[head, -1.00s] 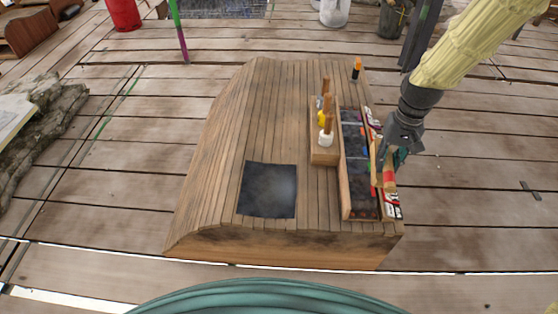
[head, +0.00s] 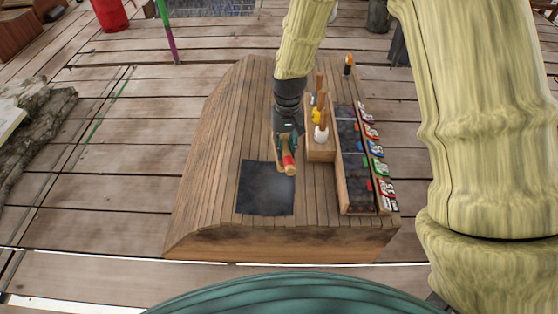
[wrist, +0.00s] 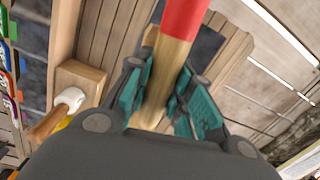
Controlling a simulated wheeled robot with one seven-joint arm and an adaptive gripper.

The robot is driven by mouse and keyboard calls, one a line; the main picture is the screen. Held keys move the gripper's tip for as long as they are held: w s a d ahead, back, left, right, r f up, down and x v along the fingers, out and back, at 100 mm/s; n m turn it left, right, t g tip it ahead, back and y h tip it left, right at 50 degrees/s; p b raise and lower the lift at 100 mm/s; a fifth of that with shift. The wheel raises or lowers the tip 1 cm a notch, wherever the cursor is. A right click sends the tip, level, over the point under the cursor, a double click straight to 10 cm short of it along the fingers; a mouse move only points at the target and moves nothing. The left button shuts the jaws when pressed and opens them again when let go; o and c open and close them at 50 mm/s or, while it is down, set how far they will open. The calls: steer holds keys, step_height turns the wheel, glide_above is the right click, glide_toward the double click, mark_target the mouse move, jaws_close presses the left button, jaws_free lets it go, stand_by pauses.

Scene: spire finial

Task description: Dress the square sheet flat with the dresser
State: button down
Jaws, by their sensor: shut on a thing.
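The square sheet (head: 264,190) is dark grey and lies on the front part of the curved wooden bench. It also shows in the wrist view (wrist: 203,42), partly hidden behind the dresser. The dresser (head: 289,163) is a wooden stick with a red band. My gripper (head: 287,148) is shut on it, above the bench at the sheet's upper right corner. In the wrist view the dresser's wooden shaft (wrist: 160,98) lies between the teal fingers of my gripper (wrist: 163,100). I cannot tell whether the dresser touches the sheet.
Right of the sheet a wooden block (head: 320,153) holds several wooden-handled tools, one with a white head (head: 321,134). Beside it is a long divided tray (head: 343,195) with dark contents and coloured labels (head: 377,150) along its right. The bench (head: 220,140) is bare on the left.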

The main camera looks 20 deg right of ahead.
step_height(320, 180, down, 14)
steer(key=w+m+b, duration=0.1)
steer(key=m+b, duration=0.1)
steer(key=b, duration=0.1)
steer(key=shift+w+d+f, duration=0.15)
steer(key=shift+w+d, duration=0.05)
steer(key=shift+d, duration=0.25)
steer(key=shift+f, duration=0.1)
stand_by(0.4)
steer(key=shift+f+b, duration=0.5)
steer(key=shift+f, duration=1.35)
steer(key=shift+r, duration=0.1)
step_height(320, 180, up, 4)
steer(key=p, duration=0.4)
